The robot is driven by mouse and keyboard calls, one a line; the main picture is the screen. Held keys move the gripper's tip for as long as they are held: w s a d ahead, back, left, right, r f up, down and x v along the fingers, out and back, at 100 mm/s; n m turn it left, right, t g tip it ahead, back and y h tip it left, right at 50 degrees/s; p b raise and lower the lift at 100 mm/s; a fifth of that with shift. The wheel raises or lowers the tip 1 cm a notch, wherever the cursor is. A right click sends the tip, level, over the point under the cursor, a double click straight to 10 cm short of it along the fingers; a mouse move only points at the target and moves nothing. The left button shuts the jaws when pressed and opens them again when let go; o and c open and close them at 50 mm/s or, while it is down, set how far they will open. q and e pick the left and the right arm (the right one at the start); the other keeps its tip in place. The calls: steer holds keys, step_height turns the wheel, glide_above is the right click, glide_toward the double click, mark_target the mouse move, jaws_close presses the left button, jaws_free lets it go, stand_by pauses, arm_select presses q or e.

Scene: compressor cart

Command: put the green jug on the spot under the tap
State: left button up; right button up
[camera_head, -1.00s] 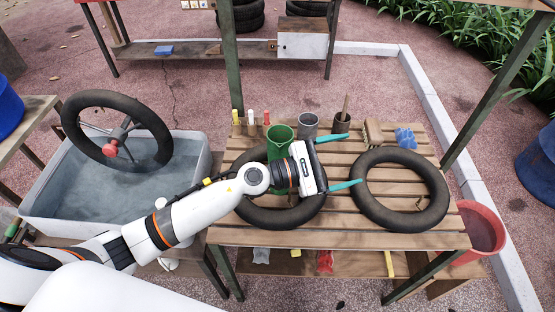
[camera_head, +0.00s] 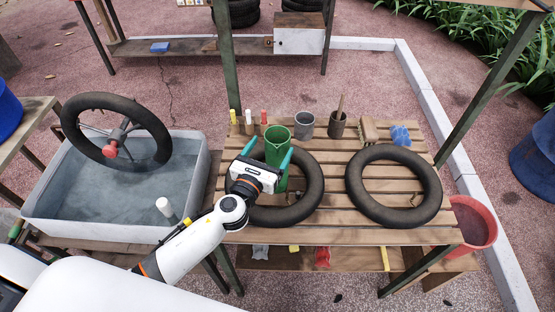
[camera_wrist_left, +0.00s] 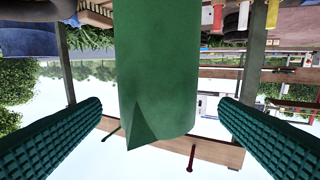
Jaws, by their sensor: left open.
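The green jug (camera_head: 278,148) stands upright at the back left of the slatted wooden bench, behind the left tyre. My left gripper (camera_head: 268,153) is open, its two teal fingers on either side of the jug. In the left wrist view the jug (camera_wrist_left: 160,70) fills the space between the ribbed fingers (camera_wrist_left: 158,135), with a gap on each side, and the picture is upside down. The jug's lower part is partly hidden by the gripper. I cannot make out a tap or the spot under it. My right gripper is not in view.
Two black tyres (camera_head: 394,187) lie on the bench. A grey cup (camera_head: 304,125), a brown pot (camera_head: 338,125) and small bottles (camera_head: 249,121) line its back edge. A water tub (camera_head: 120,190) with a wheel (camera_head: 117,103) over it stands left. A red bucket (camera_head: 472,225) stands right.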

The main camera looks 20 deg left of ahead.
mark_target(282, 131)
arm_select(q)
steer(key=shift+w+r, duration=0.15)
steer(key=shift+w, duration=0.2)
steer(key=shift+w+d+p, duration=0.2)
steer(key=shift+w+p, duration=0.05)
steer(key=shift+w, duration=0.9)
steer(key=shift+w+d+p, duration=0.15)
steer(key=shift+w+p, duration=0.1)
steer(key=shift+w, duration=0.85)
